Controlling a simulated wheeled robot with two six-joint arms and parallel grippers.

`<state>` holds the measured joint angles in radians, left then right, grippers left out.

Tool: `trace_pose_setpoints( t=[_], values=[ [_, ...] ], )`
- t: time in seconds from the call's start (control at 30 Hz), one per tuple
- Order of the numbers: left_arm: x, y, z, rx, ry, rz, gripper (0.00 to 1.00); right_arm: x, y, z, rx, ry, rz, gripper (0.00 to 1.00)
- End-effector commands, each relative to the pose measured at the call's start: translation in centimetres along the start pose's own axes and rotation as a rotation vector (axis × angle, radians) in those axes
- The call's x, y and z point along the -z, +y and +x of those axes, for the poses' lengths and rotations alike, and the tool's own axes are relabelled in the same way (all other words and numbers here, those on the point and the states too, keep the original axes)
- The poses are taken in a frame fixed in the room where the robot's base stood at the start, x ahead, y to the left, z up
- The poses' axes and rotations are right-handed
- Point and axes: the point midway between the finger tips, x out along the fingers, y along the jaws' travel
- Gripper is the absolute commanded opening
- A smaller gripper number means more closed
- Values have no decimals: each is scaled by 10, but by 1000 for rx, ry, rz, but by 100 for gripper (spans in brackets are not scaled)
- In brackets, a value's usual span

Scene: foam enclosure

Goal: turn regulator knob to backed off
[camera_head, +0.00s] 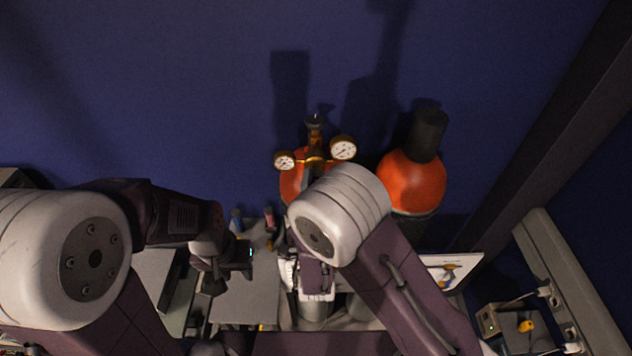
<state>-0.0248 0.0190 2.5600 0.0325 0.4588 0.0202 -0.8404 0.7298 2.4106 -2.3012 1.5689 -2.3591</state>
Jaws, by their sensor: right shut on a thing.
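The regulator (315,163) is a brass body with two round white-faced gauges, on the left orange cylinder (290,187). A dark handwheel stands at its top. The regulator knob is hidden behind the pale joint of my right arm. My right gripper (291,244) is just below the regulator, largely covered by that arm. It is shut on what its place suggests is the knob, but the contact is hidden. My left gripper (238,264) hangs to the left, apart from the regulator, over a grey surface. Its finger gap is not clear.
A second orange cylinder (411,184) with a dark cap stands close on the right. Small blue and pink bottles (269,217) stand at the surface's back edge. A white picture card (450,270) and a grey box (505,322) are at lower right. The blue wall rises behind.

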Motion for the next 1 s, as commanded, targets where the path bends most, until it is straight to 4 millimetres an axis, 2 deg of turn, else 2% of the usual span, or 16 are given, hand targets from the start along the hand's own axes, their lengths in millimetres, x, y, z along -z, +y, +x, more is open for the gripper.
trace_pose_setpoints(
  t=[0.47,0.5,0.57,0.6,1.0],
  values=[
    [0,0,-1,0,0,0,36,1,-2,0,4,5,-13,2],
    [0,0,-1,0,0,0,36,1,-2,0,4,5,-12,46],
    [0,0,-1,0,0,0,36,1,-2,0,4,5,-12,62],
    [0,0,-1,0,0,0,36,1,-2,0,4,4,-12,65],
    [0,0,-4,0,0,0,36,-1,-3,-2,-1,4,-13,65]
  ],
)
